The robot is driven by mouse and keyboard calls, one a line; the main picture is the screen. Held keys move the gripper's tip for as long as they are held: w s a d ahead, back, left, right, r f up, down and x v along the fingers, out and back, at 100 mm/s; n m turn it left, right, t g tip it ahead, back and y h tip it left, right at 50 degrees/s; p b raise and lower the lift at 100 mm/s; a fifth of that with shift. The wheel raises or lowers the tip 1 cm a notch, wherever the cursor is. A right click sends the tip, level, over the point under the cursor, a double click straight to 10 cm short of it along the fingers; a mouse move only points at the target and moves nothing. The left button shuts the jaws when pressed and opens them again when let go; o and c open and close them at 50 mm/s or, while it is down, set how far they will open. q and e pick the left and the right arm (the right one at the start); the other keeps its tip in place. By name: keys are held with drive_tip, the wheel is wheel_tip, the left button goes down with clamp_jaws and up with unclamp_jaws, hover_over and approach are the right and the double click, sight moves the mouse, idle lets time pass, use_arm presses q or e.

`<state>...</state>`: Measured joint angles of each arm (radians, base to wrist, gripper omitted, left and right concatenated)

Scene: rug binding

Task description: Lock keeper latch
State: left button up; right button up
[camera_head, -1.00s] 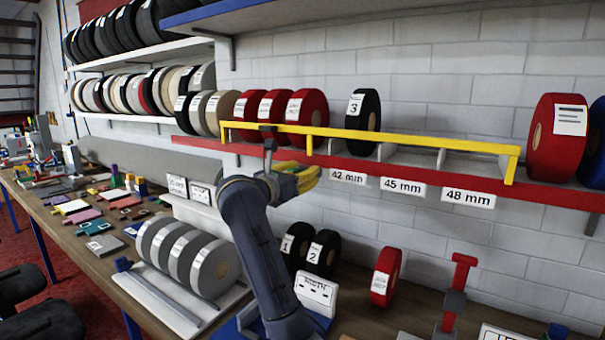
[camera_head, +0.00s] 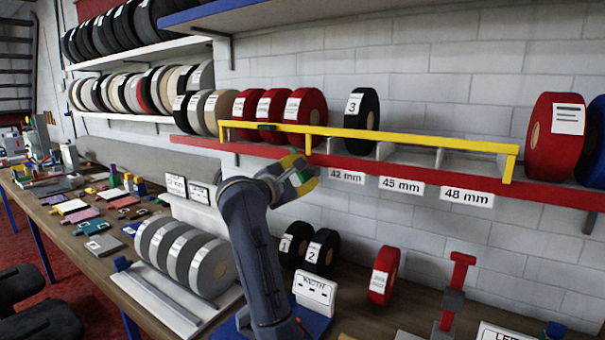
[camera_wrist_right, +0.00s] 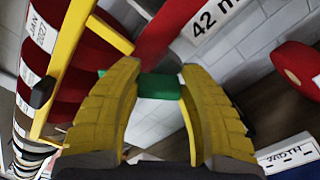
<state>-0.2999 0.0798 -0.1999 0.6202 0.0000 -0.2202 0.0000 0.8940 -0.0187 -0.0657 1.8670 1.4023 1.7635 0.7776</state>
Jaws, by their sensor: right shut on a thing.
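The yellow keeper bar (camera_head: 400,137) runs along the front of the red shelf, with several rolls behind its left part. A dark knob (camera_head: 268,127) sits on the bar's left part; it also shows at the left of the right wrist view (camera_wrist_right: 42,92). I cannot tell whether this is the latch or how it is set. My right gripper (camera_head: 303,175) is below the bar, apart from it, with yellow fingers. In the right wrist view it is shut on a small green piece (camera_wrist_right: 157,86), which spans between the fingers. My left gripper is not in view.
Red rolls (camera_head: 306,107) and a black roll marked 3 (camera_head: 364,108) stand on the red shelf (camera_head: 545,190). Black rolls, a red roll (camera_head: 384,276) and a white width sign (camera_head: 315,291) stand on the bench below. Grey rolls (camera_head: 187,252) sit at left.

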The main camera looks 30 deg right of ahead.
drive_tip(key=m, duration=0.7)
drive_tip(key=shift+s+d+f, duration=0.1)
idle(0.5)
drive_tip(key=o, duration=1.2)
drive_tip(key=shift+f, duration=0.1)
drive_tip(key=v, duration=1.2)
